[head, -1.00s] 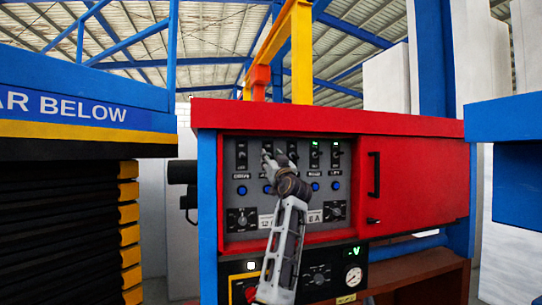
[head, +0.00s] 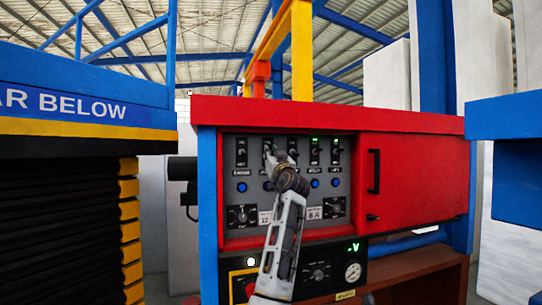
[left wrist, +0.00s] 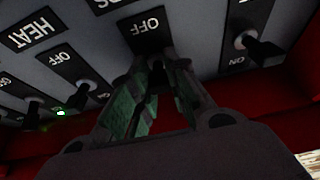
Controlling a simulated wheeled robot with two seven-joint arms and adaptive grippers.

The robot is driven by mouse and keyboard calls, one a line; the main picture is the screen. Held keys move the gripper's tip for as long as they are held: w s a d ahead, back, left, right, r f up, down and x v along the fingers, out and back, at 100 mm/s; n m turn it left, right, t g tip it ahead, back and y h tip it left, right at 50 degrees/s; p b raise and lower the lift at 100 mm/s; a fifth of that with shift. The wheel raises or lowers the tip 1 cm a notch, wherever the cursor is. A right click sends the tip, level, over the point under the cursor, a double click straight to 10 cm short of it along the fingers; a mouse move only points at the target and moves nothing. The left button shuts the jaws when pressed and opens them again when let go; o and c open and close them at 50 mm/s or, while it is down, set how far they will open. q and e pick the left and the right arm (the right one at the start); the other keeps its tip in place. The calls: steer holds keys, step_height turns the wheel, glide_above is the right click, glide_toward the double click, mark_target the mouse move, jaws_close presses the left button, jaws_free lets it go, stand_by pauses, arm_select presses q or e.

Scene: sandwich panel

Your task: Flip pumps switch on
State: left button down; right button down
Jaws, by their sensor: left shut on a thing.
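A grey control panel (head: 232,205) in a red cabinet carries a row of several black toggle switches with blue buttons below. My left gripper (head: 272,157) is at the second switch from the left, its fingers closed in around the lever. In the left wrist view the gripper (left wrist: 157,80) covers most of that switch, whose black plate (left wrist: 147,30) reads OFF in upside-down letters. The lever is hidden between the fingers. I cannot read in full the name of the gripped switch. The leftmost switch (head: 241,150) is clear of the gripper. My right gripper is out of view.
A red door (head: 420,180) with a black handle is right of the panel. Dials (head: 243,215) and a gauge (head: 353,273) sit lower. A blue and yellow lift platform (head: 90,115) stands left; a blue beam (head: 505,115) juts in at right.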

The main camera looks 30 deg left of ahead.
arm_select(q)
steer(key=shift+r, duration=0.1)
steer(key=shift+r+g+h+p, duration=0.3)
steer(key=shift+g+h+p, duration=0.2)
steer(key=shift+h, duration=0.1)
steer(key=shift+r+g+h, duration=0.5)
steer(key=shift+g+h, duration=0.4)
steer(key=shift+h, duration=0.2)
steer(key=c, duration=1.4)
jaws_free()
steer(key=shift+o, duration=0.2)
steer(key=v, duration=1.2)
steer(key=shift+r+h, duration=0.15)
steer(key=shift+h, duration=0.15)
